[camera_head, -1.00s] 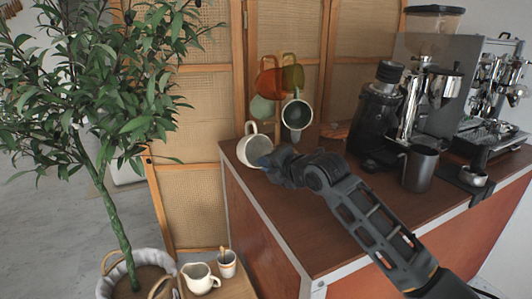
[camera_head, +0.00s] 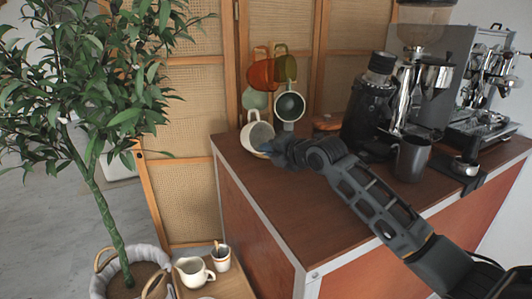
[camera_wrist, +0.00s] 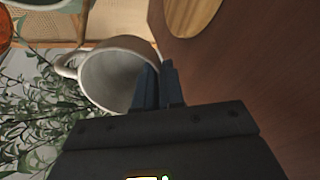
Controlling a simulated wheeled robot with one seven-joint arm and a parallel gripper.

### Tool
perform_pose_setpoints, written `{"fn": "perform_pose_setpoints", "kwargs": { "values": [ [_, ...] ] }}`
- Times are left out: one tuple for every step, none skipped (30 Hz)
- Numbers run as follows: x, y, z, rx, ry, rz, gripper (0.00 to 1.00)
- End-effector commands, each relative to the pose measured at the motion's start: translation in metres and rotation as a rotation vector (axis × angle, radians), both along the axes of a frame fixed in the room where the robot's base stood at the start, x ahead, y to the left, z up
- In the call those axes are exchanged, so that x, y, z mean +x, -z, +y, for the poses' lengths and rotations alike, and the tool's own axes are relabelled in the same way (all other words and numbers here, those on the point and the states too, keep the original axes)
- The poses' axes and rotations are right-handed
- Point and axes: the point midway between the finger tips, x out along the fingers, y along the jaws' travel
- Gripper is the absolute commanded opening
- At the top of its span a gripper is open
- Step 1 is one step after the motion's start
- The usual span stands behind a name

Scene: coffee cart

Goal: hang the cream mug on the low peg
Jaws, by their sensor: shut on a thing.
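The cream mug (camera_head: 257,137) is at the counter's back left corner, tilted with its opening toward the head camera and its handle up. My gripper (camera_head: 268,148) is shut on the mug's rim on its right side. In the wrist view the fingers (camera_wrist: 158,88) pinch the rim of the mug (camera_wrist: 108,72), and its handle points left, away from them. A mug stand behind holds an orange mug (camera_head: 260,75), an olive mug (camera_head: 286,68), a pale green mug (camera_head: 253,100) and a grey mug (camera_head: 289,106). These mugs hide most of the stand; I cannot make out the low peg.
A black grinder (camera_head: 368,115), a dark metal cup (camera_head: 412,160) and an espresso machine (camera_head: 485,125) stand to the right. A round wooden piece (camera_wrist: 190,14) shows in the wrist view. The brown counter (camera_head: 290,205) is clear in front. A plant (camera_head: 105,215) stands left.

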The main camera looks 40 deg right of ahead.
Motion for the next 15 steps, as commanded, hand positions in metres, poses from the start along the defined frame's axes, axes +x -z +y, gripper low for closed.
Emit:
{"fn": "perform_pose_setpoints", "kwargs": {
  "values": [
    [0.001, 0.0, -0.004, -0.002, 0.001, -0.002, 0.0],
    [0.002, 0.0, -0.006, -0.002, 0.001, -0.002, 0.0],
    [0.002, 0.0, -0.008, -0.002, 0.001, -0.002, 0.0],
    [0.003, 0.001, -0.01, -0.002, 0.001, -0.002, 0.0],
    [0.004, 0.001, -0.011, -0.002, 0.001, -0.002, 0.0],
    [0.004, 0.002, -0.014, -0.002, 0.001, -0.001, 0.0],
    [0.005, 0.003, -0.016, -0.002, 0.001, -0.001, 0.0],
    [0.005, 0.003, -0.017, -0.002, 0.001, -0.001, 0.0],
    [0.006, 0.004, -0.019, -0.002, 0.001, -0.002, 0.0],
    [0.007, 0.004, -0.021, -0.002, 0.001, -0.002, 0.0],
    [0.007, 0.005, -0.023, -0.002, 0.001, -0.002, 0.0],
    [0.008, 0.005, -0.025, -0.002, 0.001, -0.002, 0.0],
    [0.009, 0.006, -0.027, -0.002, 0.002, -0.002, 0.0],
    [0.009, 0.006, -0.029, -0.002, 0.002, -0.003, 0.0],
    [0.01, 0.007, -0.031, -0.002, 0.001, -0.002, 0.0]
  ]
}}
